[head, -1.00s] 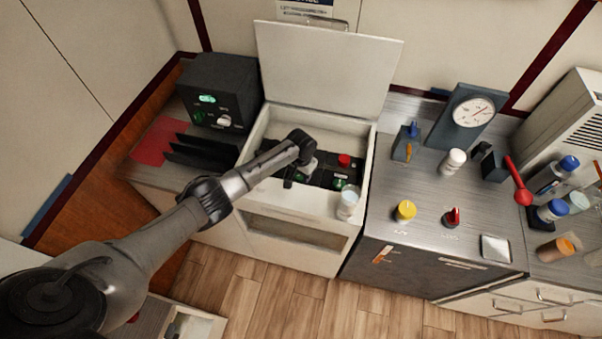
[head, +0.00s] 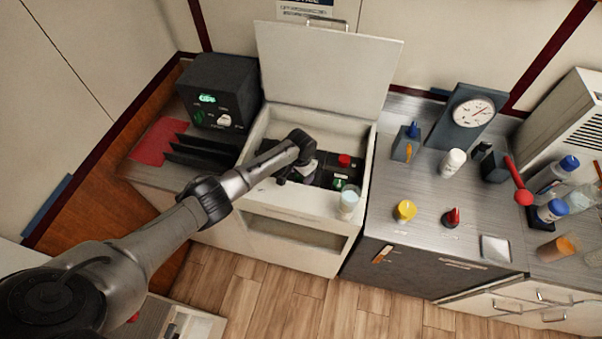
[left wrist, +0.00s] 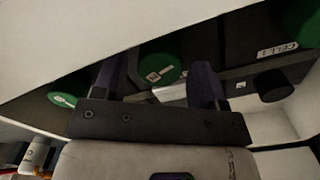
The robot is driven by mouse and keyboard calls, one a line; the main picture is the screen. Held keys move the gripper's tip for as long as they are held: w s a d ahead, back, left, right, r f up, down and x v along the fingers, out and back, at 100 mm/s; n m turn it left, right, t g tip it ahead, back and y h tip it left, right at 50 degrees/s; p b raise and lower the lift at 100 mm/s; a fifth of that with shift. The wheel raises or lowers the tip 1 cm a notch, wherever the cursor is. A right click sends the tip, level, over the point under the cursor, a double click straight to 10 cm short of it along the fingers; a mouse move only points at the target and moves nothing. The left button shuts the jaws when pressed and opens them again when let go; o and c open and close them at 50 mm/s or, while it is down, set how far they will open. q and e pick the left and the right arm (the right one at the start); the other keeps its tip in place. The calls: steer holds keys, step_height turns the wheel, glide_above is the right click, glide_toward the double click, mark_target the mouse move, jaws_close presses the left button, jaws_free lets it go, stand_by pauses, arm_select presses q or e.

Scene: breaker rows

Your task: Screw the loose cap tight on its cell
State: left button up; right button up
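The open white chest (head: 258,132) holds a dark battery block with coloured caps. In the head view a red cap (head: 344,160) and a green cap (head: 338,184) show. In the left wrist view, one green cap (left wrist: 160,68) appears between the fingers, another lies at the left (left wrist: 65,100), and a third is at the upper right (left wrist: 300,20) beside a CELL label. I cannot tell which cap is loose. My left gripper (left wrist: 158,78) is open, pointing into the chest, with no clear contact on a cap. My right gripper is not in view.
The raised lid (head: 325,65) stands behind the chest. A clear cup (head: 348,203) stands on its front right rim. A dark control box (head: 220,95) is at left. The counter at right holds a gauge (head: 472,112), a yellow knob (head: 405,210) and bottles.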

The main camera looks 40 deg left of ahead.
arm_select(q)
steer(key=shift+o, duration=0.7)
steer(key=shift+r, duration=0.55)
step_height(320, 180, up, 13)
steer(key=b, duration=0.2)
steer(key=shift+f, duration=0.15)
